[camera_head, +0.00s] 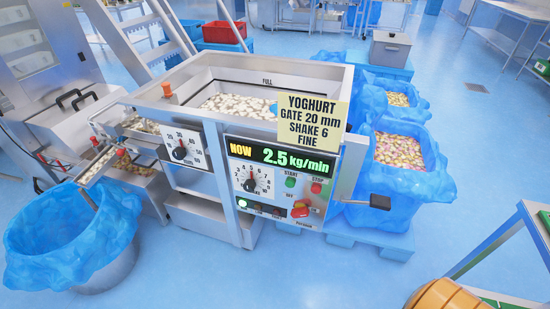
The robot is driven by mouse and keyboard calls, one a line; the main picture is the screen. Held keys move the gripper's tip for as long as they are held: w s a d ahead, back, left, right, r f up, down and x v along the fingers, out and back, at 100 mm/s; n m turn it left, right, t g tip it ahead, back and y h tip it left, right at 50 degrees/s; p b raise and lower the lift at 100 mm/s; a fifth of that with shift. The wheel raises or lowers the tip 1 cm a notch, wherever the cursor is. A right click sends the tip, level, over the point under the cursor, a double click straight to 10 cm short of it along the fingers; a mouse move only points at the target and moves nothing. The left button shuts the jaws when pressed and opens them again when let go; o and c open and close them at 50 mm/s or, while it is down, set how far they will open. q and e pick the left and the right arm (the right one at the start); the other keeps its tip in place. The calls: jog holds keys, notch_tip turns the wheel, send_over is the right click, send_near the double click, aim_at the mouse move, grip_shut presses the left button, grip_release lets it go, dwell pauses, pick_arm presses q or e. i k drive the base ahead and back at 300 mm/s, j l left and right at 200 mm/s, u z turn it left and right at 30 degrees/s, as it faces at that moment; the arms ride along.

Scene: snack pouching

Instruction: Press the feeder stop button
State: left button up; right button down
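The feeder (190,95) is a steel machine with an open hopper of pale pieces. Its front panel has a small red button (316,187) under the label STOP. A green button (290,182) under START sits just left of it. The display (280,156) reads NOW 2.5 kg/min. Neither of my grippers shows, and nothing covers the stop button.
A larger red knob (300,209) sits below the buttons, and a dial (250,181) to their left. A yellow card (311,119) reads YOGHURT, GATE 20 mm, SHAKE 6, FINE. Blue-lined bins (405,182) stand right. A blue-lined tub (70,235) stands left.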

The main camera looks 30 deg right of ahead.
aim_at(315, 189)
jog(key=z, duration=1.35)
